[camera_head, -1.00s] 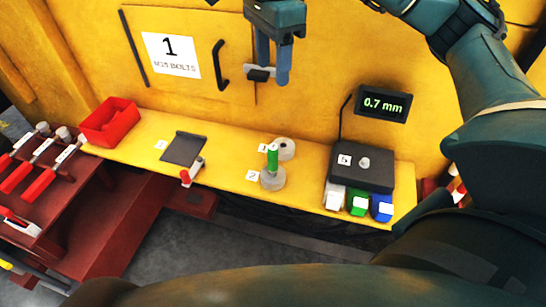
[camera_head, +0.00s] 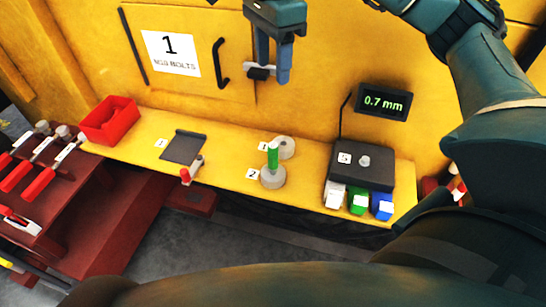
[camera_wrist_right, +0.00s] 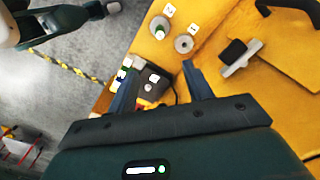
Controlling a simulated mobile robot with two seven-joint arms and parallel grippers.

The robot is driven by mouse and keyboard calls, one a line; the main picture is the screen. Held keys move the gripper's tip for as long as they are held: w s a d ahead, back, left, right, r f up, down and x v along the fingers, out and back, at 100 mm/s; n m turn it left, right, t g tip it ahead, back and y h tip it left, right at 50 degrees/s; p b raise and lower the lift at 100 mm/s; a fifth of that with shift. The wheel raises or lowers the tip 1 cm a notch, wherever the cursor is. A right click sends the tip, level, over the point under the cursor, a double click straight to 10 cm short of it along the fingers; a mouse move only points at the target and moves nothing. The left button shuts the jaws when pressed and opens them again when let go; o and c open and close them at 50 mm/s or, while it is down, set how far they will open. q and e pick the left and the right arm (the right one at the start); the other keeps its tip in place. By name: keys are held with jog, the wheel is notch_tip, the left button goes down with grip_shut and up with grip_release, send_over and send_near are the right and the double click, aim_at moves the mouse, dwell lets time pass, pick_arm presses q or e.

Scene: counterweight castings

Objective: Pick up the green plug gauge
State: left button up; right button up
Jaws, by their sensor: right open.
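The green plug gauge (camera_head: 273,156) stands upright on the yellow ledge, in or on a grey round disc (camera_head: 273,179) by label 2. In the right wrist view the gauge (camera_wrist_right: 160,33) is seen nearly from above, beyond the fingertips. My right gripper (camera_head: 272,73) is open and empty, pointing down, well above the ledge and above the gauge in the head view. Its two spread fingers (camera_wrist_right: 161,68) also show in the wrist view, with nothing between them. My left gripper is not identifiable in these views.
A second grey ring (camera_head: 287,147) sits close behind the gauge. A black box (camera_head: 362,165) with white, green and blue blocks stands to the right, under a 0.7 mm display (camera_head: 383,102). A dark plate (camera_head: 183,147) and red bin (camera_head: 109,121) are left. The yellow wall (camera_head: 320,60) rises behind.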

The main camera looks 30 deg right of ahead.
aim_at(273, 145)
notch_tip(273, 145, down, 13)
jog(key=n+b, duration=0.8)
jog(key=n, duration=0.1)
jog(key=shift+r+n+b, duration=0.15)
jog(key=shift+n+b, duration=0.15)
jog(key=shift+n, duration=0.1)
jog(key=shift+f+n, duration=0.25)
jog(key=shift+n, duration=0.05)
notch_tip(273, 145, down, 7)
jog(key=shift+f, duration=0.1)
notch_tip(273, 145, down, 5)
jog(key=shift+d+r+p, duration=0.1)
jog(key=shift+p, duration=0.4)
pick_arm(q)
jog(key=d+f, duration=0.1)
jog(key=w+d+t+h, duration=0.1)
jog(key=shift+w+d+f+m, duration=0.1)
jog(key=shift+d+f+m, duration=0.2)
jog(key=shift+d+f, duration=0.1)
pick_arm(e)
jog(key=shift+f, duration=0.35)
jog(key=shift+c, duration=0.2)
pick_arm(q)
jog(key=shift+w+r, duration=0.1)
jog(key=shift+r, duration=0.1)
pick_arm(e)
grip_shut()
